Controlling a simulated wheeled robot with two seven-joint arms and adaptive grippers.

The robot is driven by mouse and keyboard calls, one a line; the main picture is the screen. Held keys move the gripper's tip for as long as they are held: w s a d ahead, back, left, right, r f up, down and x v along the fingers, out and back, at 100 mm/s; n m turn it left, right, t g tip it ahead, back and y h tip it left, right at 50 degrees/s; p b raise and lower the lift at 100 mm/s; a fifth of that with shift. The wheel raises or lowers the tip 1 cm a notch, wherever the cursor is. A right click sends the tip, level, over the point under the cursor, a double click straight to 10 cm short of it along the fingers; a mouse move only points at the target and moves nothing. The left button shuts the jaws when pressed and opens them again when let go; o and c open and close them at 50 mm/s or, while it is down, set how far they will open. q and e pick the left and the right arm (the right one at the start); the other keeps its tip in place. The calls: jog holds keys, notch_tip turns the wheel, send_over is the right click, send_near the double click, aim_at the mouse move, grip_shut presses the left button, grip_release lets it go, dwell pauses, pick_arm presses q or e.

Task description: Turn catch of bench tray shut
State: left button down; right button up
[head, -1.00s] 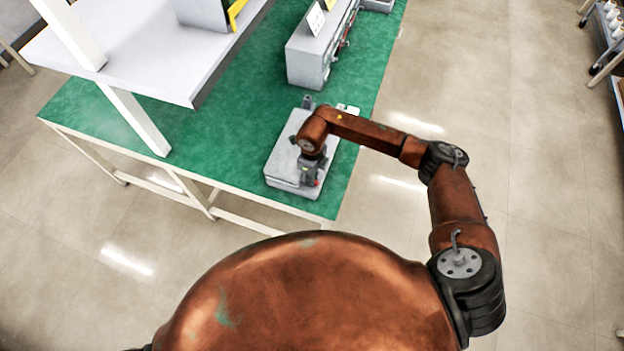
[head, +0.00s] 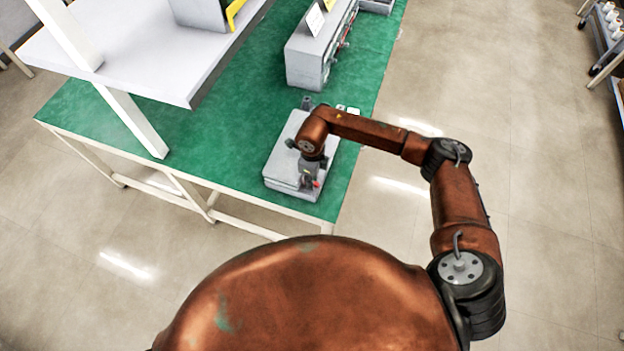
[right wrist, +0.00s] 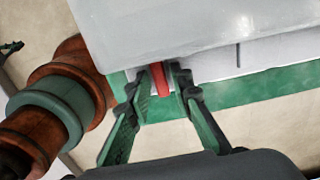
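The bench tray (head: 282,160) is a grey, shallow, closed case on the green bench top, near its front right corner. Its red catch (right wrist: 160,78) shows at the tray's edge in the right wrist view, and as a small red spot in the head view (head: 316,184). My right gripper (right wrist: 161,82) reaches down over the tray's near end. Its two fingers stand close on both sides of the red catch and appear shut on it. The tips hide part of the catch's sides. My left gripper is not in view.
A grey box-shaped unit (head: 312,62) stands farther back on the green bench (head: 230,135). A raised white shelf (head: 130,60) with an upright post is at the left. Bench top left of the tray is clear. The bench's front edge lies close to the tray.

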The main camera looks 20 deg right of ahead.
jog(key=shift+o, duration=0.8)
notch_tip(320, 180, up, 12)
dwell(0.4)
